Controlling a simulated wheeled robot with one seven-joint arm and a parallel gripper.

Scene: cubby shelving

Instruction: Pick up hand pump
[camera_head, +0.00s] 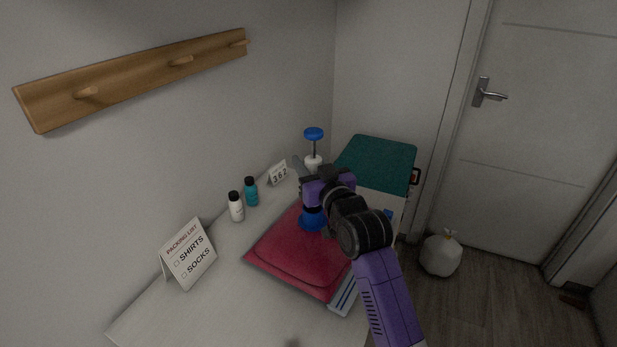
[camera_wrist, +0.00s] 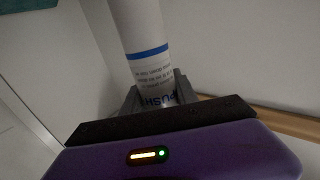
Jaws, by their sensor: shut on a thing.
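The hand pump is tall and upright, with a blue handle (camera_head: 314,134) on a thin rod, a white body (camera_head: 313,162) and a blue foot (camera_head: 312,218). My gripper (camera_head: 309,188) is shut around its body and hides the middle of it in the head view. In the wrist view the pump's white barrel (camera_wrist: 143,35), with a blue band and upside-down "PUSH" lettering, stands between my gripper's fingers (camera_wrist: 153,92). The foot overlaps the red folded cloth in the head view; I cannot tell whether it touches.
A white bottle (camera_head: 236,208), a teal bottle (camera_head: 251,192), a packing list card (camera_head: 188,255) and a "362" sign (camera_head: 278,173) stand along the wall. A green-topped case (camera_head: 377,163) is at the back.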

